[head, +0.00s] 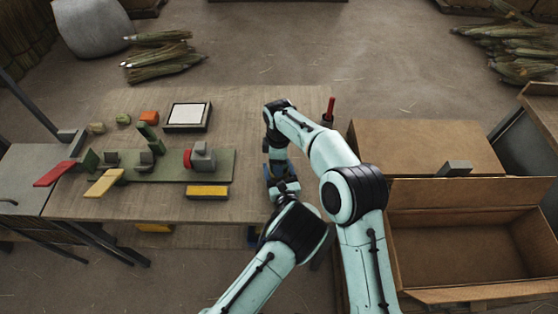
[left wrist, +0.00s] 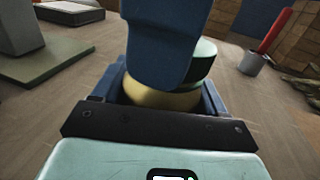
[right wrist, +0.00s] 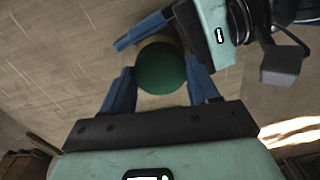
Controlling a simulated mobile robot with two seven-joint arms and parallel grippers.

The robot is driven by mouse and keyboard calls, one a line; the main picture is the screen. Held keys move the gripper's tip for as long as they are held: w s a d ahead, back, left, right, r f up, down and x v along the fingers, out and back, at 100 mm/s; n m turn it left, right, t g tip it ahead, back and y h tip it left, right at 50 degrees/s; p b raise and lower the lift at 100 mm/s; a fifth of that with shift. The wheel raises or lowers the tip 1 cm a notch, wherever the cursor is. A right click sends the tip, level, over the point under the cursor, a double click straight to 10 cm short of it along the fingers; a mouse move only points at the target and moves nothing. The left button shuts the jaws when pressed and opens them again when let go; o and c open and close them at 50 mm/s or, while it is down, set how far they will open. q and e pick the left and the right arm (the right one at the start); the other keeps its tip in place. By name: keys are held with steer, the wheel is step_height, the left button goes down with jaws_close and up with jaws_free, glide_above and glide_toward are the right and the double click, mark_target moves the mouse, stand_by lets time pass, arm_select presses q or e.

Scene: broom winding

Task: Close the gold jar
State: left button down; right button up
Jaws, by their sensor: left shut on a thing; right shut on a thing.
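The gold jar (left wrist: 160,97) sits between the blue fingers of my left gripper (left wrist: 160,90), which is shut on it. A rounded green lid (right wrist: 160,69) is held between the blue fingers of my right gripper (right wrist: 160,78). The lid is right at the jar's mouth; a strip of the gold jar (right wrist: 158,40) shows behind it. A right gripper finger covers much of the lid (left wrist: 205,58) in the left wrist view, so I cannot tell whether it is fully seated. In the head view both grippers meet at the table's right side (head: 279,165), hiding jar and lid.
A green board (head: 220,165) with grey fixtures, a yellow block (head: 207,192) and a white-topped tray (head: 188,115) lie on the table to the left. A red-handled tool (head: 330,107) stands at the far right corner. Cardboard boxes (head: 425,145) stand right of the table.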

steer(key=o, duration=1.2)
steer(key=shift+c, duration=0.2)
steer(key=shift+r, duration=2.3)
steer(key=shift+c, duration=0.4)
